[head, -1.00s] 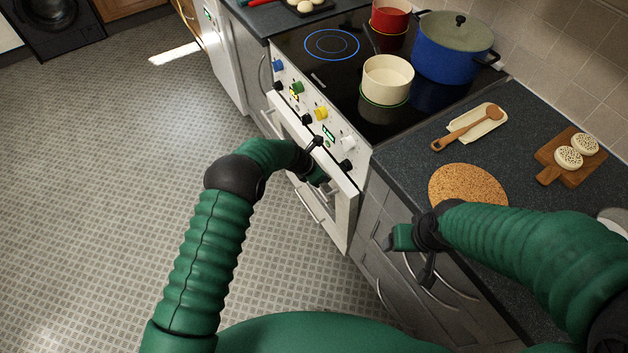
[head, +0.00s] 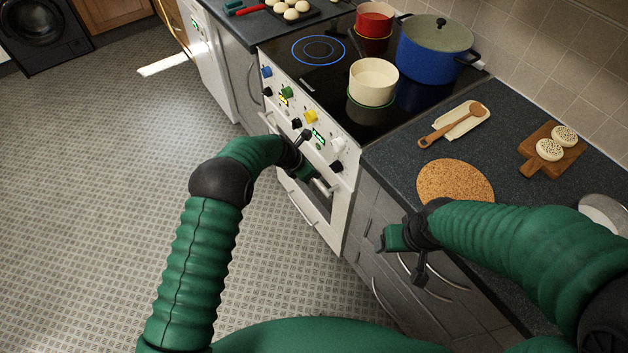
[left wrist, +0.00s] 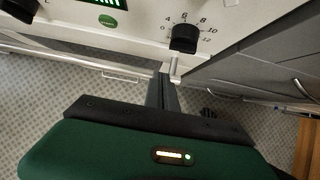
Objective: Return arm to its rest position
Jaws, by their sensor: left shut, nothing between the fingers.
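My left arm (head: 190,265) comes in from the left and bends toward the white oven (head: 325,215). My left gripper (head: 314,174) is close to the oven front below the knobs; its fingertips are hard to make out in the head view. In the left wrist view its dark fingers (left wrist: 163,92) are together with nothing between them, just below a black knob (left wrist: 184,38). My right arm (head: 530,240) reaches in from the right. My right gripper (head: 408,254) hangs by the grey drawers; whether its jaws are open is unclear.
The hob holds a cream pot (head: 373,82), a red pot (head: 374,19) and a blue pot (head: 433,50). The counter has a cork mat (head: 455,184), a wooden spoon (head: 448,128) and a board (head: 530,168) with pastries. The tiled floor (head: 90,200) at left is clear.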

